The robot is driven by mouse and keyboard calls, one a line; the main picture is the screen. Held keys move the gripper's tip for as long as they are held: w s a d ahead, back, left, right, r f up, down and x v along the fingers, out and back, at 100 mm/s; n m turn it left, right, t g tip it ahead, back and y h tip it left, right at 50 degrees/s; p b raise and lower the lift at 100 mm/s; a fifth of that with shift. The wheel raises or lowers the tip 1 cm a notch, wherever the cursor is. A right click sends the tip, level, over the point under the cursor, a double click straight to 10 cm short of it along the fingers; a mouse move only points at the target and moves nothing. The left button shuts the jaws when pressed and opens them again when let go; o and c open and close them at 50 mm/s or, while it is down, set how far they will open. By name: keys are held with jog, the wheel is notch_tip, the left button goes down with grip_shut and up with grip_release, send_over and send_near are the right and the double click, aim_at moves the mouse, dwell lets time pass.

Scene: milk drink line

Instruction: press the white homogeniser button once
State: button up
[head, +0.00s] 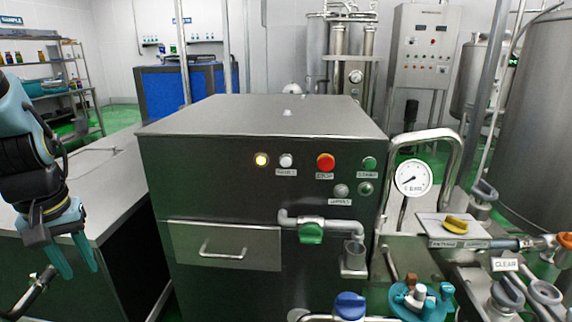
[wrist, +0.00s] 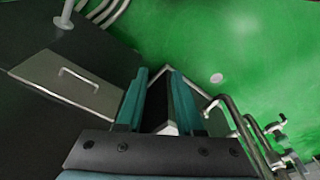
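The homogeniser (head: 262,118) is a dark steel cabinet in the middle of the head view. The white button (head: 286,161) is on its upper front panel, between a lit yellow lamp (head: 261,160) and a red button (head: 325,162). A small label sits under the white button. My gripper (head: 80,271) hangs at the left of the head view, pointing down, well to the left of the cabinet and apart from the button. Its two teal fingers are spread with nothing between them, as the wrist view (wrist: 160,76) also shows. The button is not visible in the wrist view.
A drawer with a handle (head: 223,252) and a pipe with a green valve (head: 311,232) are below the panel. A green button (head: 369,163) and a grey round fitting (head: 341,191) are nearby. A gauge (head: 413,178) stands at the right. A steel counter (head: 112,190) is at the left.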

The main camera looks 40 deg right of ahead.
grip_shut()
dwell(1.4)
